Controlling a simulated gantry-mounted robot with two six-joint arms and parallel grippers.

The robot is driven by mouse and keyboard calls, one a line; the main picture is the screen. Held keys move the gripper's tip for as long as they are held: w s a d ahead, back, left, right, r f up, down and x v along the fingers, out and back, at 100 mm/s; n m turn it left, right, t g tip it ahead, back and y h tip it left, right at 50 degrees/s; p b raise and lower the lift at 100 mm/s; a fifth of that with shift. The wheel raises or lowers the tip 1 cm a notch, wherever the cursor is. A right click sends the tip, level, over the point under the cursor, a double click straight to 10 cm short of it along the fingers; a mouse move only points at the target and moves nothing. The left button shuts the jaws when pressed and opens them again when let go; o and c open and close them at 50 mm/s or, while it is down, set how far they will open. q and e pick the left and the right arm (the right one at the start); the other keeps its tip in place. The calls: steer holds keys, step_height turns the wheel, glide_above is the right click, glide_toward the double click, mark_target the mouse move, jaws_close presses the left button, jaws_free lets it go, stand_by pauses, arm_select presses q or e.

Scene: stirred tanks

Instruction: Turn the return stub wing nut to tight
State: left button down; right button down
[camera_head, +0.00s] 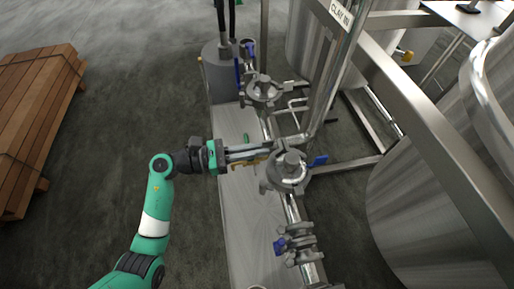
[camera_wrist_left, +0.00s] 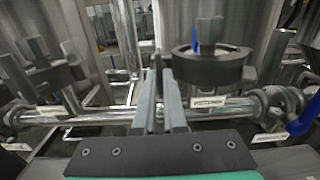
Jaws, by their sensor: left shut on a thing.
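My left gripper (camera_head: 268,149) reaches in from the left over the pale bench to the steel pipe line. It also shows in the left wrist view (camera_wrist_left: 166,68), with its two long grey fingers close together. It is shut on a small part, taken to be the return stub wing nut, which the fingertips mostly hide. The nut's angle cannot be told. A round steel clamp body (camera_head: 288,172) sits just right of and below the fingertips; a dark round fitting (camera_wrist_left: 212,66) stands right of the fingers in the wrist view. My right gripper is in neither view.
Another round clamp fitting (camera_head: 262,91) lies farther up the pipe. Blue handles (camera_head: 318,161) stick out along the line. Large steel tanks (camera_head: 420,205) and a frame beam (camera_head: 430,110) block the right. A wooden pallet (camera_head: 35,110) lies left; the floor between is clear.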

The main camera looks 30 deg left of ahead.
arm_select(q)
steer(key=c, duration=1)
jaws_free()
steer(key=p+v, duration=0.3)
steer(key=v, duration=0.8)
steer(key=shift+s+a, duration=0.2)
steer(key=shift+a, duration=0.05)
